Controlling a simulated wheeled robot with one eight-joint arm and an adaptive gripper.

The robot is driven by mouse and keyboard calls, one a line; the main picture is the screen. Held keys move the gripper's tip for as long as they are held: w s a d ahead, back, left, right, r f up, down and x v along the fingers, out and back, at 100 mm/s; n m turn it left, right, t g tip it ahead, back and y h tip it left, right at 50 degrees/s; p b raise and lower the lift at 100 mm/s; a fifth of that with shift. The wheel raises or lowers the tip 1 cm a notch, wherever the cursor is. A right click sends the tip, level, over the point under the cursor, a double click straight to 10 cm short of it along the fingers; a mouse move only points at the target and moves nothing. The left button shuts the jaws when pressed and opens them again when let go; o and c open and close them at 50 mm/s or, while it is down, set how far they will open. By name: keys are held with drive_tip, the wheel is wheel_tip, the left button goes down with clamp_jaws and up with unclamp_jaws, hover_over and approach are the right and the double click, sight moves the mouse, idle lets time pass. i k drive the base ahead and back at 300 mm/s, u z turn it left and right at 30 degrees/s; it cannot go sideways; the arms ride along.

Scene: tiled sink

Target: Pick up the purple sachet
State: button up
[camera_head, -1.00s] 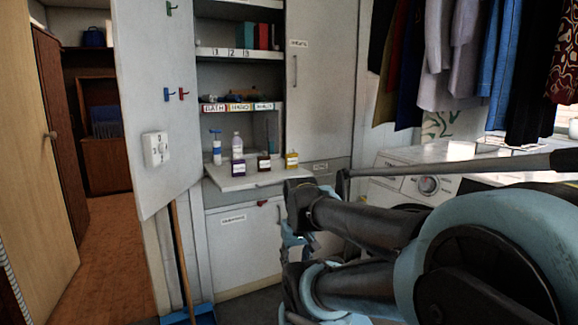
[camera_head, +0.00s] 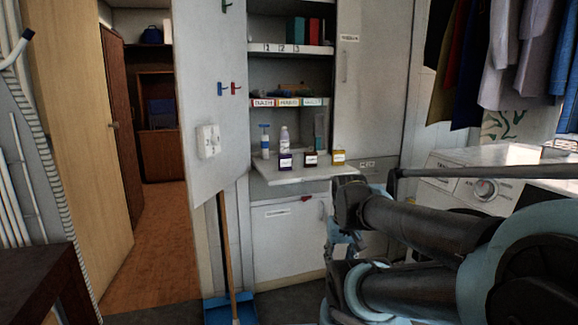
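A small dark purple item with a pale label (camera_head: 285,160), which looks like the purple sachet, stands on the cabinet's fold-out shelf (camera_head: 290,176). It is the leftmost of three similar small items. My arm is folded at the lower right. My gripper seems to be the pale blue and dark part (camera_head: 342,242) below and right of the shelf, apart from the sachet. Its fingers are too small and overlapped to read.
A white bottle (camera_head: 284,138) and a blue-and-white bottle (camera_head: 265,141) stand behind the sachet. The open cabinet door (camera_head: 208,95) is at left, with a broom handle (camera_head: 228,250) and blue dustpan (camera_head: 216,311) below. A washing machine (camera_head: 450,188) stands at right.

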sight(284, 161)
drive_tip(key=k, duration=1.3)
drive_tip(key=z, duration=0.6)
drive_tip(key=i, duration=1.4)
drive_tip(key=u, duration=0.05)
